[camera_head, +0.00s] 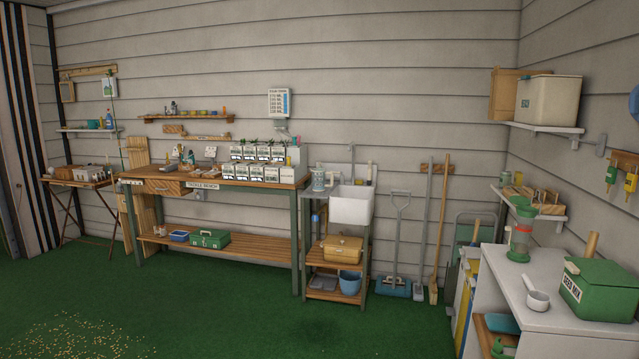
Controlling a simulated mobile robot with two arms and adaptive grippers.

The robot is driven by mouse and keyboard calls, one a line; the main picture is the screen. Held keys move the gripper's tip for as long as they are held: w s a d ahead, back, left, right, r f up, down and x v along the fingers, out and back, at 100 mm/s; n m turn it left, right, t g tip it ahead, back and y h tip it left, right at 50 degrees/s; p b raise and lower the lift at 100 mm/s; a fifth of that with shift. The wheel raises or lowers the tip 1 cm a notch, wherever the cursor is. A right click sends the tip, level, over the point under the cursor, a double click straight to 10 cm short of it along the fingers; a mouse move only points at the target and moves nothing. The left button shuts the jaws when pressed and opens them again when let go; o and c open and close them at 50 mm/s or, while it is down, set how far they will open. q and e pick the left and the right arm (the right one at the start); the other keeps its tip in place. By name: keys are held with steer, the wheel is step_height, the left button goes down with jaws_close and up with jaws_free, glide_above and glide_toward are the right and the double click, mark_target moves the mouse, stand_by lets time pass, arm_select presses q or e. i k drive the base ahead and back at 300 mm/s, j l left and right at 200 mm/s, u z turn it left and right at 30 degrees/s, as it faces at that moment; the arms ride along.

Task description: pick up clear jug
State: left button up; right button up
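A small pale, see-through-looking jug (319,179) stands upright on the sink stand beside the white sink (352,207), at its left. It is the likeliest clear jug, but it is far off and small, so its material is hard to tell. Neither of my grippers shows in the head view, so nothing is seen touching the jug.
A long workbench (228,204) with several white cartons stands left of the sink. A broom (442,220) and shovel (398,240) lean right of it. A white counter (560,318) with a green seed box (597,290) is at near right. The green floor (230,310) is largely clear.

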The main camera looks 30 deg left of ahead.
mark_target(318, 174)
steer(key=i+j+u, duration=0.25)
steer(key=i+l+u, duration=0.1)
steer(key=i+u, duration=0.25)
steer(key=i, duration=3.2)
